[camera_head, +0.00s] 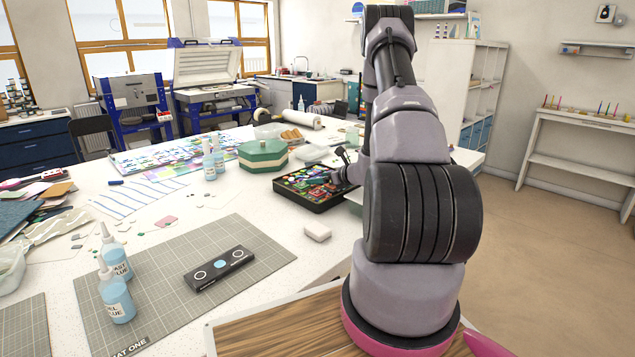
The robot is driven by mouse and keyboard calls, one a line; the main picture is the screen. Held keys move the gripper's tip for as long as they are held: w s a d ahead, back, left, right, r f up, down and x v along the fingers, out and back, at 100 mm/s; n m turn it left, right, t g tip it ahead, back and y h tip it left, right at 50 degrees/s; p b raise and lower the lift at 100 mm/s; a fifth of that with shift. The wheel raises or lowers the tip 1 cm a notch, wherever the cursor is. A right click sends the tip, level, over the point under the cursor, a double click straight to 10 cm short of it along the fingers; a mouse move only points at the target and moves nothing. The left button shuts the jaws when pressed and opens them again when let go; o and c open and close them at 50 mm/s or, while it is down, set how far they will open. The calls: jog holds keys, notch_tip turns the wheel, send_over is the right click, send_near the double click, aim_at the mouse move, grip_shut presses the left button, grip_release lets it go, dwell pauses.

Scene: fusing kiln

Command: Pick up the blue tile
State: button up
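A black tray (297,201) full of small multicoloured tiles stands on the white table, right of centre. Bluish pieces show among them, but they are too small to single out one blue tile. My gripper (341,177) is at the tray's right side, low over or among the tiles. My arm reaches out to it from the front right and hides part of the tray's right side. The fingertips are small and dark against the tiles, so I cannot tell whether they are open or shut, or whether they hold anything.
A green hexagonal box (263,158) stands just behind and left of the tray. A pale block (317,232) lies in front of it. Glue bottles (117,298) and a black bar with circles (219,268) are on the grey mat (170,318). White table is bare around the block.

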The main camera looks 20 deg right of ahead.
grip_shut()
jog(key=shift+r, duration=0.15)
